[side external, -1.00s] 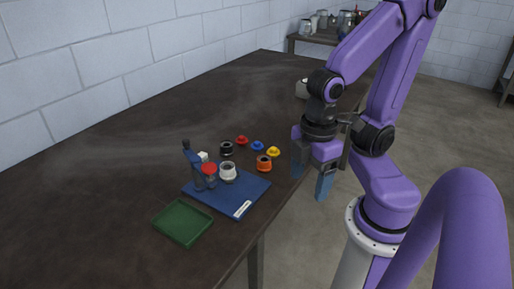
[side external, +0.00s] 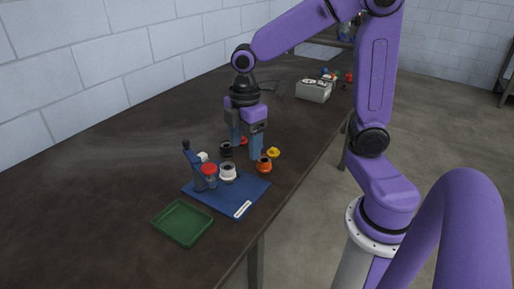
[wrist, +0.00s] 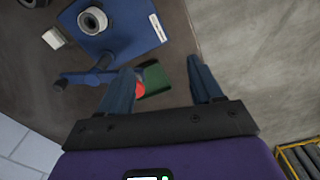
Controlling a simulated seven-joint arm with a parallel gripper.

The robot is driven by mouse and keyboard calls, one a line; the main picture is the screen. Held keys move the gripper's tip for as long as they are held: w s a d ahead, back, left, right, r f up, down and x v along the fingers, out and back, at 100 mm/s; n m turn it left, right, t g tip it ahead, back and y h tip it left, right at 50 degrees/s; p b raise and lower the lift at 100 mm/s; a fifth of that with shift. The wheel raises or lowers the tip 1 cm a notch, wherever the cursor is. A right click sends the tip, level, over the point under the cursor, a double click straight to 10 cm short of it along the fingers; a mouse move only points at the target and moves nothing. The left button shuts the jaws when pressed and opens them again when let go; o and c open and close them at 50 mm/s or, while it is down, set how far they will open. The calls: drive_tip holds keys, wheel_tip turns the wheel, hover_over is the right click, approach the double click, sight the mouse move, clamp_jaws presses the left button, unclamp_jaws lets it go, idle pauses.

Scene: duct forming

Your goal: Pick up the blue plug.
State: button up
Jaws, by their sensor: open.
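The blue plug is not visible in either current view; in the side view its earlier spot lies behind my gripper's right finger. A red plug (side external: 243,141) shows partly between the fingers, and a yellow plug (side external: 273,152) sits just right of the right finger. In the wrist view my gripper (wrist: 161,68) has its fingers apart, with the green tray (wrist: 157,80) and a red cap (wrist: 140,90) visible between them.
A black ring (side external: 225,149) and an orange ring (side external: 263,165) stand close to the fingers. The blue board (side external: 234,202) carries a blue clamp post (side external: 195,168) and a white ring (side external: 228,172). A grey box (side external: 314,91) stands farther back. The table's left side is clear.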

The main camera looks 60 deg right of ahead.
drive_tip(key=w+d+f+n, duration=0.1)
drive_tip(key=w+d, duration=0.9)
drive_tip(key=d, duration=0.1)
drive_tip(key=w+d+f+n, duration=0.1)
drive_tip(key=w+d+f, duration=0.1)
drive_tip(key=d, duration=0.6)
drive_tip(key=w+d+f+n, duration=0.1)
drive_tip(key=w+d, duration=0.1)
drive_tip(key=d, duration=0.6)
wheel_tip(320, 180, down, 12)
drive_tip(key=shift+w+d, duration=0.1)
drive_tip(key=shift+d+f, duration=0.2)
drive_tip(key=shift+f, duration=2.4)
drive_tip(key=c, duration=0.8)
